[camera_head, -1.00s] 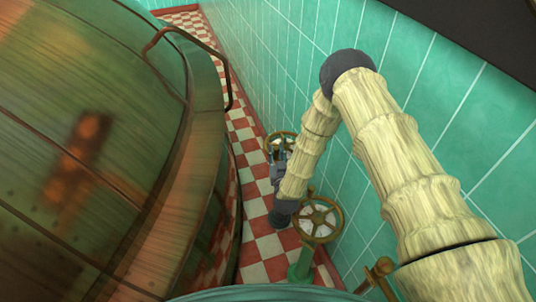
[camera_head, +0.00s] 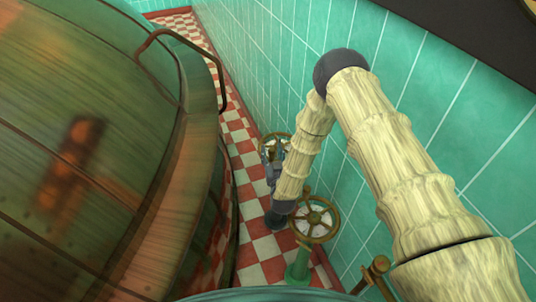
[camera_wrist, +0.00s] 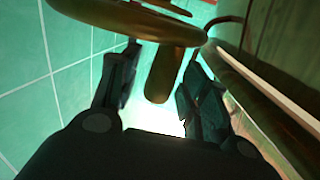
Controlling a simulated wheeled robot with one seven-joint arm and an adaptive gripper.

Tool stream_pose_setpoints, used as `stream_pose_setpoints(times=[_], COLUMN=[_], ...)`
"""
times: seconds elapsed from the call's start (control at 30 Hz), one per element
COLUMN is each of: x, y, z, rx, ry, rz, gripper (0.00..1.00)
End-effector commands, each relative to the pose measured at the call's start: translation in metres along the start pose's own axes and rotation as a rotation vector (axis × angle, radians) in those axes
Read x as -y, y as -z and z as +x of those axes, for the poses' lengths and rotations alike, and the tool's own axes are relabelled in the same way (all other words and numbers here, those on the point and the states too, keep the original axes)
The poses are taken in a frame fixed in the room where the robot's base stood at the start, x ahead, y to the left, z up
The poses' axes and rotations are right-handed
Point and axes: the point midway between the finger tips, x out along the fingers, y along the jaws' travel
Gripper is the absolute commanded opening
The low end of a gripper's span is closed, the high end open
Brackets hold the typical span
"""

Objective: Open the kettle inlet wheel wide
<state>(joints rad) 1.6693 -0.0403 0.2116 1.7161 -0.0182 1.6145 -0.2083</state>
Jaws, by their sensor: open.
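A brass-rimmed hand wheel (camera_head: 268,138) stands farther back along the aisle, partly covered by my gripper (camera_head: 272,165). In the wrist view a brown wheel rim (camera_wrist: 120,20) crosses the top, and a rounded brown handle (camera_wrist: 164,72) hangs from it between the two dark fingers of my gripper (camera_wrist: 158,85). The fingers are apart, with visible gaps on both sides of the handle. A second spoked wheel (camera_head: 313,219) on a green post stands nearer, just right of my forearm. I cannot tell from labels which one is the kettle inlet wheel.
The large copper kettle (camera_head: 90,150) fills the left side, with a dark rail (camera_head: 222,85) on its edge. A green tiled wall (camera_head: 460,130) closes the right. A narrow red-and-white checkered floor (camera_head: 265,250) runs between them. A brass fitting (camera_head: 376,268) sits at the bottom right.

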Motion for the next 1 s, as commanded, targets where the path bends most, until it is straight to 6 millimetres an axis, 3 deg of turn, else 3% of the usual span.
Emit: stream_pose_setpoints(times=[0.23,0.7,1.0], x=[0.001,0.001,0.001], y=[0.011,0.077,0.099], z=[0.0,-0.003,-0.003], rx=[0.0,0.0,0.0], ry=[0.001,0.002,0.001], rz=[0.001,0.0,0.0], gripper=[0.45,0.45,0.45])
